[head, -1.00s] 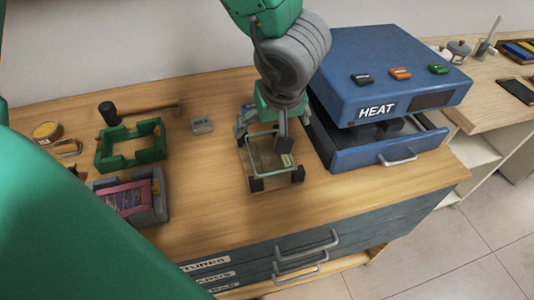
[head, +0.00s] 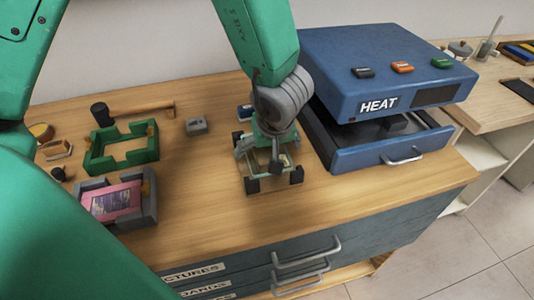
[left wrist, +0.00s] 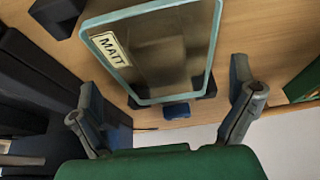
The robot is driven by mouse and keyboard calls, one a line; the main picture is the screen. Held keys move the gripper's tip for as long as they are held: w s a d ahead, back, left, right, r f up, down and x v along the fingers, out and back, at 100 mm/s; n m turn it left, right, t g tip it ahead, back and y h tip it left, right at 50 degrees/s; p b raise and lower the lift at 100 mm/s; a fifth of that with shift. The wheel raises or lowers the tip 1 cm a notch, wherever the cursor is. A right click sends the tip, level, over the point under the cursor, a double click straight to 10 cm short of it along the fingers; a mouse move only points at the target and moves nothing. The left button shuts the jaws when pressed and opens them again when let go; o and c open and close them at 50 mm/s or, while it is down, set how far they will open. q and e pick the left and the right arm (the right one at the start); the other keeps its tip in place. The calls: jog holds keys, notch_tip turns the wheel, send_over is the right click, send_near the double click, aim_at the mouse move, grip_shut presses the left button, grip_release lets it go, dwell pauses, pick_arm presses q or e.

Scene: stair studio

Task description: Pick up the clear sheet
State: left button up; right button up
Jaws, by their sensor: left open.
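The clear sheet (left wrist: 150,55) is a see-through pane with a pale blue rim and a "MATT" label. In the left wrist view the two fingers of my left gripper (left wrist: 166,112) are spread wide, one on each side of the sheet's near end. Whether they touch it I cannot tell. My right gripper is not in view.
A blue heat press (head: 380,70) with an open drawer (head: 375,154) stands close on the right. On the left are a green frame (head: 122,160), a grey holder (head: 148,212) with a pink picture, and a mallet (head: 138,109).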

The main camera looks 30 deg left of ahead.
pick_arm(q)
jog(key=shift+d+r, duration=0.1)
jog(key=shift+s, duration=0.1)
jog(key=c, duration=1.2)
jog(key=shift+a, duration=0.2)
jog(key=shift+c, duration=0.7)
